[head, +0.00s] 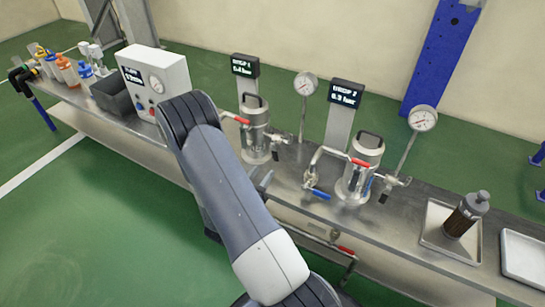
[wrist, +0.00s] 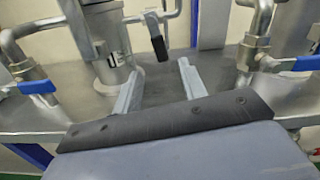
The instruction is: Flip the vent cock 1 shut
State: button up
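Vessel 1 (head: 256,132) is a steel cylinder beside the first display post; it also shows in the wrist view (wrist: 100,35). A small cock, which looks like vent cock 1 (head: 278,139), sticks out on its right side. In the wrist view its dark-tipped lever (wrist: 159,46) points down, across the short side pipe. My gripper (wrist: 160,68) is open, its two grey fingers apart and nothing between them. The lever is beyond the fingertips, in line with the gap, and appears not touched. In the head view my arm hides most of the gripper.
Blue-handled valves stand left (wrist: 38,87) and right (wrist: 304,63) of the fingers. Vessel 2 (head: 355,180), with red and blue handles, is to the right. A gauge (head: 305,86) rises behind the cock. A tray (head: 440,235) holds a dark bottle (head: 464,217).

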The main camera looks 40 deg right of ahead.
aim_at(275, 157)
jog(key=b+x, duration=0.1)
jog(key=x, duration=0.8)
jog(key=shift+d, duration=0.15)
jog(key=shift+c, duration=0.4)
grip_shut()
